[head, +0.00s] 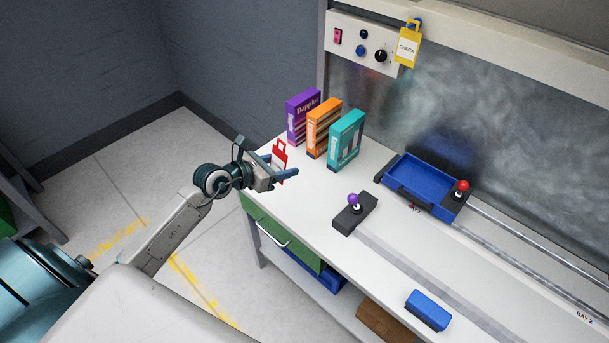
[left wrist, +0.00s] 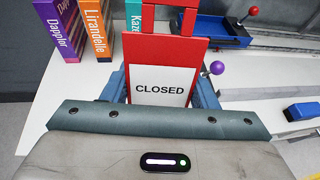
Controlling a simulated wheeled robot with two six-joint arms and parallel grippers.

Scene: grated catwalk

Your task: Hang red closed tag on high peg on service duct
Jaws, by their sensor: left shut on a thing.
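The red tag (head: 279,152), with a white panel reading CLOSED, is held upright by my left gripper (head: 284,177) above the left end of the bench. In the left wrist view the red tag (left wrist: 180,54) stands between the blue fingers, with its loop at the top. The gripper is shut on it. A pale duct-like beam (head: 500,38) runs along the top of the head view. A yellow CHECK tag (head: 407,47) hangs at a blue peg (head: 415,22) there. I cannot tell any other peg. My right gripper is not in view.
Purple, orange and teal boxes (head: 346,140) stand on the bench (head: 305,186) just right of the gripper. A control panel (head: 364,42) is on the wall behind. A blue tray (head: 425,178), purple-knobbed lever (head: 354,206) and blue block (head: 428,309) are farther right.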

